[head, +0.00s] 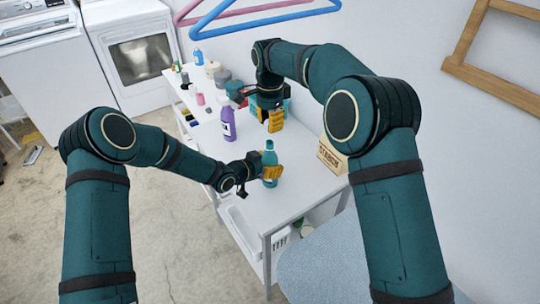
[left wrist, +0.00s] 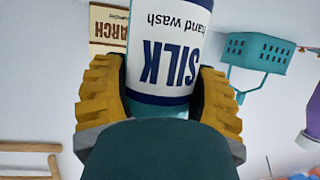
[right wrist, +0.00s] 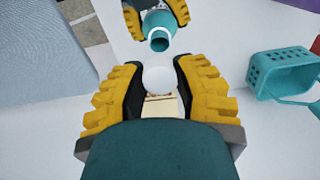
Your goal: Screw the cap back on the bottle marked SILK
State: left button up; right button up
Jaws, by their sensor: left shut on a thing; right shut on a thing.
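The SILK bottle is teal with a white label; the label faces the left wrist view (left wrist: 165,55). My left gripper (head: 271,173) is shut around the bottle's (head: 269,157) body and holds it upright at the table's front part. In the right wrist view the bottle's open neck (right wrist: 159,40) shows a dark mouth without a cap. My right gripper (head: 273,120) is shut on a small round white cap (right wrist: 158,79), seen between its fingertips. It is above and beyond the bottle, apart from it. The cap cannot be made out in the head view.
A white table (head: 244,208) carries a purple bottle (head: 228,124), several other containers at the far left, and a STARCH box (head: 331,156) at the right. A teal basket (right wrist: 286,70) stands near the wall. Pink and blue hangers (head: 258,13) hang above.

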aim_at(270, 142)
jog(key=shift+f, duration=2)
jog(key=shift+f, duration=0.1)
jog(key=shift+f, duration=0.75)
jog(key=shift+f, duration=0.6)
